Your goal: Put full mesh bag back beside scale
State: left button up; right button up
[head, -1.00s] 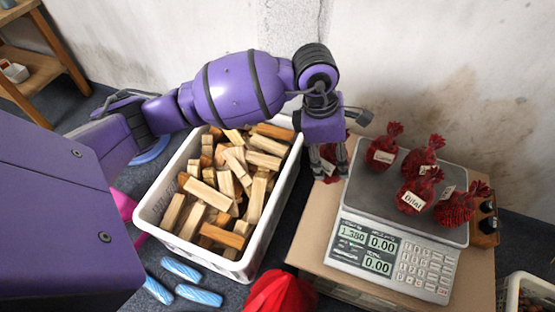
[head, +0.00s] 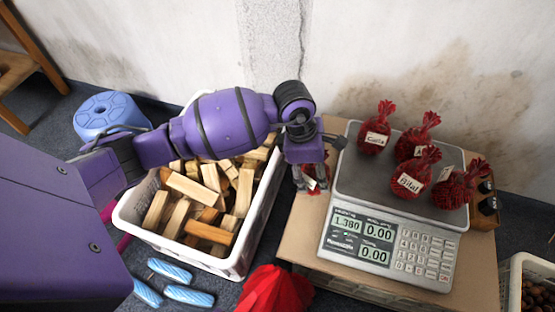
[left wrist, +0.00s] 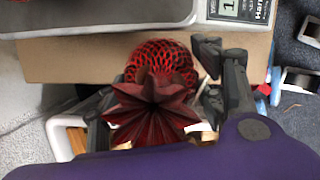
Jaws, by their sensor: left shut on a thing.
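My left gripper (head: 311,186) is shut on a dark red mesh bag (left wrist: 158,62), which has a flared, gathered top. In the head view the gripper points down at the left side of the scale (head: 385,243), over the edge of the cardboard box (head: 303,228). Most of the bag is hidden there by the fingers; a bit of red and a pale label show. I cannot tell whether the bag touches the cardboard. Several full red bags stand on the scale plate, among them a bag labelled Carla (head: 374,142) and a bag labelled Bilal (head: 409,186). My right gripper is not in view.
A white crate of wood blocks (head: 128,212) stands left of the box, under my arm. A red folded thing (head: 275,290) lies in front. A wooden holder (head: 484,212) is right of the scale, and a crate of chestnuts (head: 512,285) is at lower right. A blue stool (head: 105,112) stands behind.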

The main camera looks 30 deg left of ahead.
aim_at(313, 178)
pick_arm(q)
jog(key=x, duration=0.2)
jog(key=b+x, duration=0.1)
jog(key=shift+s+a+f, duration=0.15)
jog(key=shift+a+f, duration=0.1)
jog(key=shift+f, duration=0.5)
jog(key=shift+r, duration=0.1)
jog(key=o, duration=1.4)
